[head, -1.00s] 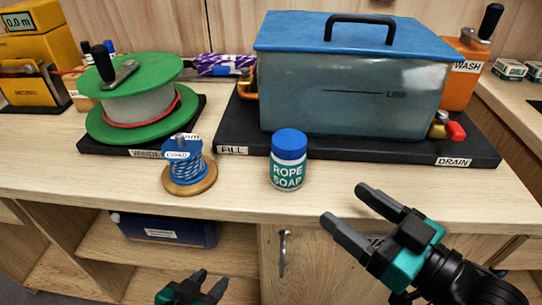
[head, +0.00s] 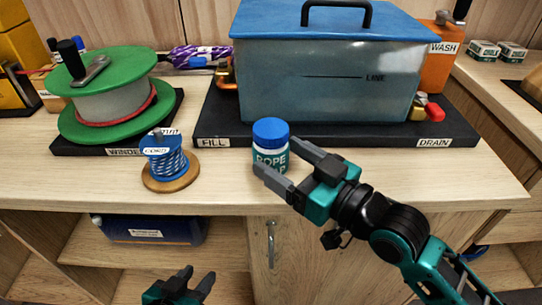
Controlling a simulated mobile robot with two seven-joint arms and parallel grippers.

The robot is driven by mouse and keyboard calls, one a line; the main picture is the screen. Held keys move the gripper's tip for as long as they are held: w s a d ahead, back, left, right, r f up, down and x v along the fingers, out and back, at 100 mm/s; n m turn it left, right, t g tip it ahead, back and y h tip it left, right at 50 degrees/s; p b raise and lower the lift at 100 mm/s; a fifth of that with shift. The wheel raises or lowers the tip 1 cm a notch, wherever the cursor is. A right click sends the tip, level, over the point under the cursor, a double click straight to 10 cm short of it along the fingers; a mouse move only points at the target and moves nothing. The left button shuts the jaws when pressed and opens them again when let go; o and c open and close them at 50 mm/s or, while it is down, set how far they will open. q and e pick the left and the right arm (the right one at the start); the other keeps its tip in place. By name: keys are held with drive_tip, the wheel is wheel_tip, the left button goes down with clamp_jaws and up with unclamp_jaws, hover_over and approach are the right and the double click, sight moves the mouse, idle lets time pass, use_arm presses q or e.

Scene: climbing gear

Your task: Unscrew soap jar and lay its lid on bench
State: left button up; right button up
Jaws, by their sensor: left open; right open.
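The rope soap jar (head: 270,158) stands upright on the bench (head: 222,188), in front of the black tray. Its blue lid (head: 270,131) is on top of it. My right gripper (head: 277,156) is open, with one finger in front of the jar and the other at its right side. The near finger hides part of the label. I cannot tell whether either finger touches the jar. My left gripper (head: 198,279) is open and empty, low in front of the bench and below its top.
A cord spool (head: 165,165) on a wooden base stands left of the jar. Behind are a green winder reel (head: 105,95) and a blue-lidded wash tank (head: 330,80) on a black tray (head: 330,135). Bare bench top lies between spool and jar and along the front edge.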

sight(284, 160)
drive_tip(key=x, duration=0.3)
drive_tip(key=shift+w+a, duration=0.1)
drive_tip(key=shift+w, duration=0.05)
use_arm(q)
drive_tip(key=shift+f, duration=0.25)
use_arm(e)
drive_tip(key=c, duration=0.8)
drive_tip(key=shift+c, duration=0.2)
drive_tip(key=shift+r, duration=0.1)
